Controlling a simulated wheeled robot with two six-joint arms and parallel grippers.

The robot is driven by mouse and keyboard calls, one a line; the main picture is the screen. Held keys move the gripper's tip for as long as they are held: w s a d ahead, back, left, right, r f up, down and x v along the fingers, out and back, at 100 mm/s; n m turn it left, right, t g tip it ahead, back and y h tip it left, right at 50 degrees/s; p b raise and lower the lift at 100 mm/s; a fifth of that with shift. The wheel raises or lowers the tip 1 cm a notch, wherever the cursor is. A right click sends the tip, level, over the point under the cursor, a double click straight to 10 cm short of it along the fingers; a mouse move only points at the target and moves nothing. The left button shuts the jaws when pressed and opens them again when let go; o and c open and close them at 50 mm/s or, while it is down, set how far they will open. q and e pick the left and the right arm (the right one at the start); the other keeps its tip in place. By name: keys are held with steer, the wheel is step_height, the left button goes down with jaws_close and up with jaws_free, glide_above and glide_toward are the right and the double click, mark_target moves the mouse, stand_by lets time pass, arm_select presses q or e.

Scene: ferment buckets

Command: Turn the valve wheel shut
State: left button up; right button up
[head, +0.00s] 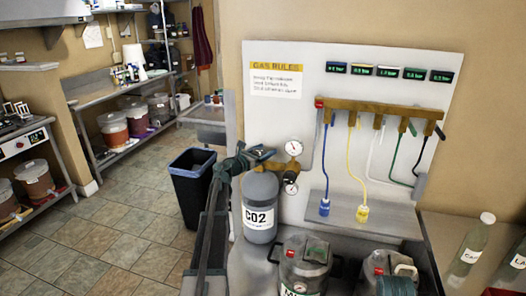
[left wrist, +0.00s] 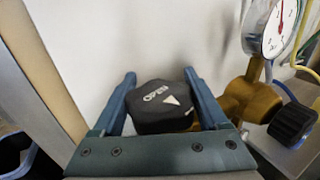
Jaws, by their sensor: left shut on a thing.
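The valve wheel (left wrist: 162,112) is a dark, faceted knob marked OPEN with a white arrow; it shows in the left wrist view. My left gripper (left wrist: 160,78) has one blue finger on each side of the wheel and is shut on it. In the head view my left gripper (head: 257,154) is at the top of the grey CO2 cylinder (head: 260,203) and hides most of the wheel. A brass regulator (left wrist: 250,98) with a white gauge (left wrist: 273,27) sits to the right of the wheel.
A white panel (head: 330,120) behind carries a brass manifold (head: 375,109) with coloured hoses. Two metal kegs, one of them the nearer left keg (head: 304,265), stand right of the cylinder. A dark bin (head: 192,180) stands left on the tiled floor. Bottles stand at far right.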

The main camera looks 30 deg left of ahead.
arm_select(q)
steer(key=shift+s+d+m+g+h, duration=0.15)
steer(key=shift+m+g+h, duration=0.4)
steer(key=shift+m+h, duration=0.7)
steer(key=shift+d+m+g+h, duration=0.25)
steer(key=shift+m+g+h, duration=0.4)
steer(key=shift+h, duration=1)
steer(key=shift+d, duration=0.1)
steer(key=o, duration=1.3)
steer(key=shift+c, duration=0.2)
steer(key=shift+s, duration=0.1)
steer(key=v, duration=1.3)
steer(key=shift+s+a+f, duration=0.2)
steer(key=shift+s+a, duration=0.05)
steer(key=shift+a, duration=0.1)
